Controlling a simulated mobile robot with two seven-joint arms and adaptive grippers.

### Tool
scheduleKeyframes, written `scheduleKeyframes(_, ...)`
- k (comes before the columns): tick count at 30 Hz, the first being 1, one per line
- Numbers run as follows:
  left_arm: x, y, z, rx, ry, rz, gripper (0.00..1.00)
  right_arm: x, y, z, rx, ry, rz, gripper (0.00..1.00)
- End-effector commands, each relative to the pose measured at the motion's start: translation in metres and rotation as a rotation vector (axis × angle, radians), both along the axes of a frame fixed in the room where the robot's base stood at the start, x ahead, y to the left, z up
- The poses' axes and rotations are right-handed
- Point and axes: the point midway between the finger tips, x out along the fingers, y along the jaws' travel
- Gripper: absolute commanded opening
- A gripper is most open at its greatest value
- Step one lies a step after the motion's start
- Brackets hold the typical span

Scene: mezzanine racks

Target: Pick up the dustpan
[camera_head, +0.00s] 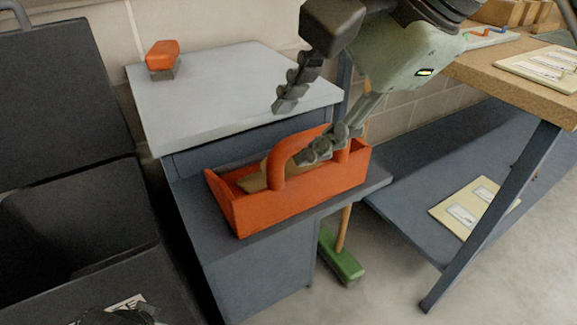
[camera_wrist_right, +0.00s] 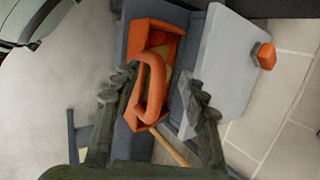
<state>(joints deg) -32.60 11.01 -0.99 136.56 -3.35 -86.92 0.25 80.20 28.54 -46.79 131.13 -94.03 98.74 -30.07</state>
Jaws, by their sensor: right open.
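I cannot make out a dustpan for certain in either view. An orange open caddy (camera_head: 300,202) with an arched orange handle (camera_head: 277,170) sits on the lower ledge of a grey cabinet. A tan piece (camera_head: 252,182) shows inside it, partly hidden. My right gripper (camera_head: 302,127) is open above the caddy, with one finger in front of its far end. In the right wrist view the caddy (camera_wrist_right: 136,112) and its handle (camera_wrist_right: 156,85) show between the open fingers (camera_wrist_right: 160,83). Nothing is held. My left gripper is not in view.
An orange block-like item (camera_head: 162,56) stands on the grey cabinet top (camera_head: 225,85). A green broom head (camera_head: 341,262) is on the floor. Black bins (camera_head: 65,220) stand at the left. A wooden bench (camera_head: 520,60) and a low shelf (camera_head: 410,180) are at the right.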

Motion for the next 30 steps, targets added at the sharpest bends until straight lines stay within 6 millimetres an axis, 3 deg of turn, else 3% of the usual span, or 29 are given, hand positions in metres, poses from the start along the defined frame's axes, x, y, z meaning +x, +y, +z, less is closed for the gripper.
scheduleKeyframes(3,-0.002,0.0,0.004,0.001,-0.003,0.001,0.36,0.016,-0.026,0.006,-0.118,-0.125,-0.053,0.44)
scheduleKeyframes(6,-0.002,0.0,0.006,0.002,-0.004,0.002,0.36,0.022,-0.032,0.004,-0.151,-0.155,-0.069,0.44)
scheduleKeyframes(21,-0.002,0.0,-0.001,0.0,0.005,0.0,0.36,0.048,-0.016,-0.052,-0.149,-0.148,-0.069,0.44)
scheduleKeyframes(30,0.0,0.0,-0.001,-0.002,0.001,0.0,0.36,0.053,-0.012,-0.059,-0.149,-0.152,-0.069,0.44)
